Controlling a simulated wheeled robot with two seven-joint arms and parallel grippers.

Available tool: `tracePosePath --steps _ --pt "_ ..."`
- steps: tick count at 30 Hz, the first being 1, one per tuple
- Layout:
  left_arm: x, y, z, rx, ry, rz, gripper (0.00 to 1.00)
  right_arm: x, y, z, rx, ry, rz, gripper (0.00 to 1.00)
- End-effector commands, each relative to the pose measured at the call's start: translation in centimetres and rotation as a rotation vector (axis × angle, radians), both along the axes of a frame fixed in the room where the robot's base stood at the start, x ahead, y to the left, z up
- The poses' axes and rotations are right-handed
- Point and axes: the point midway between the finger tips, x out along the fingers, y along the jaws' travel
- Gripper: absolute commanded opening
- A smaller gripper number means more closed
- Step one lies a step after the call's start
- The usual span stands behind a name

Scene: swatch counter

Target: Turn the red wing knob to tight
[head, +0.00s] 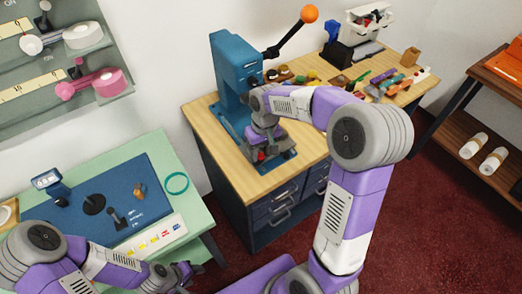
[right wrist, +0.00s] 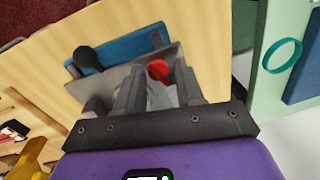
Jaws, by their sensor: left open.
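The red wing knob (right wrist: 158,70) shows between the two fingers of my right gripper (right wrist: 157,88) in the right wrist view. A bit of its red (head: 262,156) shows below the gripper in the head view. It sits over a grey metal plate (right wrist: 110,76) at the foot of the blue press (head: 232,70). My right gripper (head: 266,146) points down there, its fingers on either side of the knob. I cannot tell whether they touch it. The knob's lower part and any tight mark are hidden. My left gripper (head: 184,274) is open and empty beside the green table.
The press has a lever with an orange ball (head: 309,14). Several small items, such as a green stick (head: 384,76), lie on the wooden bench (head: 200,112) to the right. The green table (head: 165,150) at left holds a blue mat (head: 140,205) and a teal ring (head: 177,183).

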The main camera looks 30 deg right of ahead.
Motion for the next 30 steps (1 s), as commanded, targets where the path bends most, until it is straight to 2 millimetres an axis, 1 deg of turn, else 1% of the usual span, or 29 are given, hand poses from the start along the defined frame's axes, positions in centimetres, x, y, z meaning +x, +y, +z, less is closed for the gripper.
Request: tracePosePath --steps 2,5,12,16,21,30 --pt "0.0 0.0 0.1 0.000 0.000 0.000 0.51 0.0 -0.1 0.1 -0.001 -0.001 -0.001 0.37" --pt "0.0 0.0 0.4 0.000 0.000 0.000 0.51 0.1 -0.2 1.0 -0.001 -0.003 -0.001 0.37" --pt "0.0 0.0 1.7 0.000 0.000 0.000 0.51 0.1 -0.4 5.1 0.000 -0.004 0.001 0.37" --pt "0.0 0.0 2.2 0.000 0.000 0.000 0.51 0.0 -0.5 6.8 0.000 -0.002 0.002 0.37" --pt "0.0 0.0 2.3 0.000 0.000 0.000 0.51 0.0 -0.6 7.6 0.001 0.000 0.001 0.37" --pt "0.0 0.0 2.3 0.000 0.000 0.000 0.51 0.0 -0.6 7.5 0.000 0.000 0.001 0.37"
